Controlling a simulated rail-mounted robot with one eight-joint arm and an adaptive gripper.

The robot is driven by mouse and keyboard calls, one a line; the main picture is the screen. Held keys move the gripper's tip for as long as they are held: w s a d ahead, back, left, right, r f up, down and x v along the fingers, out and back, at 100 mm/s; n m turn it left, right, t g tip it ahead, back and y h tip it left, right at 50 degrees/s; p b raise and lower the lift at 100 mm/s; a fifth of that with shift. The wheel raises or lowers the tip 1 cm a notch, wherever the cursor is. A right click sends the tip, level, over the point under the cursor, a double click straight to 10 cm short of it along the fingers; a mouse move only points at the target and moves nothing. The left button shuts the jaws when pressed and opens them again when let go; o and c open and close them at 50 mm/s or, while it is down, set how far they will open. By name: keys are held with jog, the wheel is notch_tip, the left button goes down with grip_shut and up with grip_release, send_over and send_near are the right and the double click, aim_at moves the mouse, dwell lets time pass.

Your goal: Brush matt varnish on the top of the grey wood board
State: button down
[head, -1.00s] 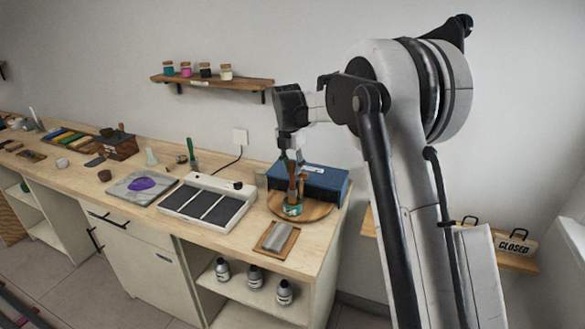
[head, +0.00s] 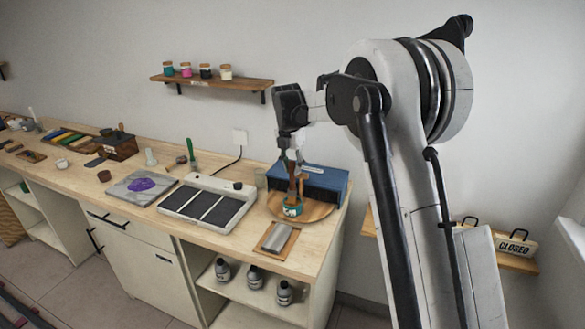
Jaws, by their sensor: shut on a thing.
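My gripper (head: 293,163) points down at the right end of the bench, over the round wooden board (head: 322,211). It is shut on a brush (head: 292,184), of which an upright brown handle shows. The brush's lower end is at or in a small teal-labelled jar (head: 292,210) on the round board; its bristles are hidden. A small grey board (head: 278,236) lies flat on a brown wooden base near the bench's front edge, in front of the jar. The jar's label is too small to read, so I cannot tell if it holds varnish.
A blue box (head: 325,187) stands right behind the jar. A white device with dark panels (head: 207,205) and a grey slab with purple paint (head: 130,192) lie to the left. A green-handled tool (head: 190,150) stands behind. A wall shelf (head: 215,83) holds jars above.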

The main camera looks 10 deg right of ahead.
jog(key=shift+r+p, duration=1.35)
jog(key=shift+r, duration=2.05)
jog(key=shift+s, duration=0.1)
